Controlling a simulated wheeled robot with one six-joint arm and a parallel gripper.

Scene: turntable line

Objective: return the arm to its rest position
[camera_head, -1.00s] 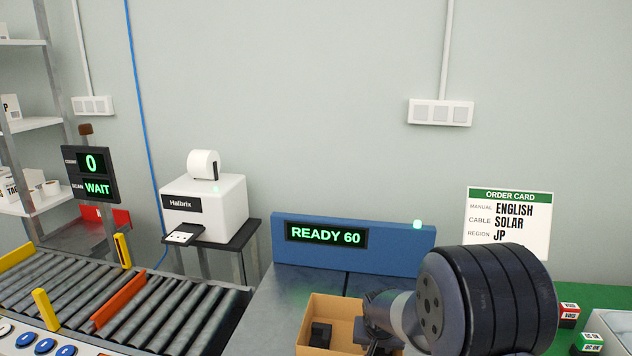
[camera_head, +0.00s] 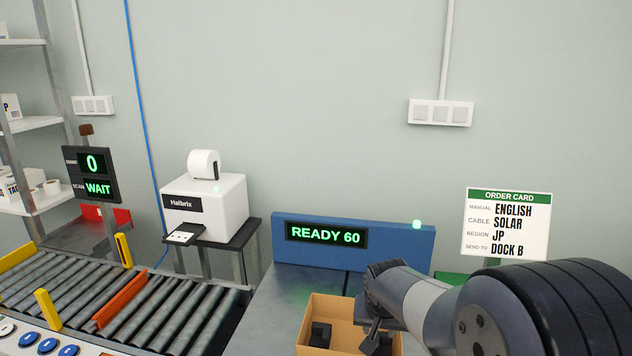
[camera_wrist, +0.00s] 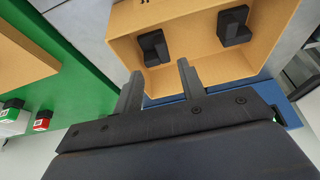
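My gripper (camera_wrist: 158,80) shows in the wrist view with its two grey fingers apart and nothing between them. An open cardboard box (camera_wrist: 128,50) lies beyond the fingertips, with two black holders (camera_wrist: 152,47) inside. In the head view my arm reaches in from the lower right, and its wrist is over the right side of the same box (camera_head: 313,310). The fingers are hard to tell from the dark shapes in the box there.
A blue panel (camera_head: 400,240) reading READY 60 stands behind the box. An order card (camera_head: 480,238) is at right. A roller conveyor (camera_head: 170,305) with an orange bar (camera_head: 120,300) and a white printer (camera_head: 225,205) are at left. Small red and green boxes (camera_wrist: 42,120) show in the wrist view.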

